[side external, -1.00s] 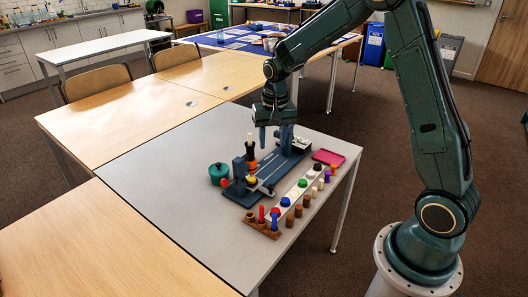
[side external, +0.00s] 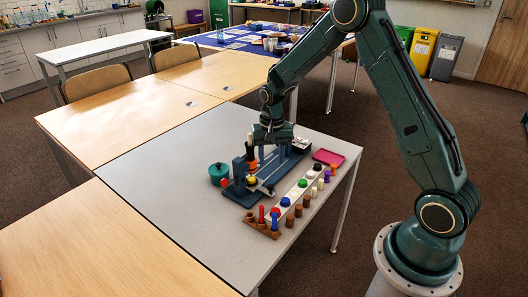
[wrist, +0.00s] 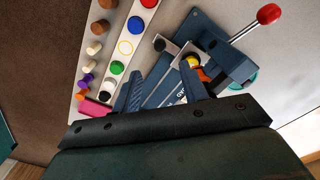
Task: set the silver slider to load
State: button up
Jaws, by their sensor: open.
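A dark blue fixture (side external: 240,190) with a long flat bed stands on the grey table; it also shows in the wrist view (wrist: 220,62). A small silver piece (side external: 263,189), which looks like the slider, sits across the near part of the bed; in the wrist view a silver bar (wrist: 165,44) lies beside the yellow-topped part. I cannot read a load mark; some white lettering on the bed is partly hidden. My gripper (side external: 274,152) is low over the bed, behind the silver piece. In the wrist view its fingers (wrist: 163,80) are apart, with nothing seen held between them.
A white strip with coloured round caps (side external: 293,195) runs along the right of the fixture, beside several small pegs (side external: 298,210). A pink tray (side external: 328,157) lies at the right edge. A green pot (side external: 218,172) stands left. A red-knobbed lever (wrist: 268,14) sticks out. The table's left is clear.

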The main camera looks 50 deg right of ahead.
aim_at(271, 185)
notch_tip(271, 185, down, 11)
jog(key=shift+r, duration=0.2)
dwell(0.3)
grip_shut()
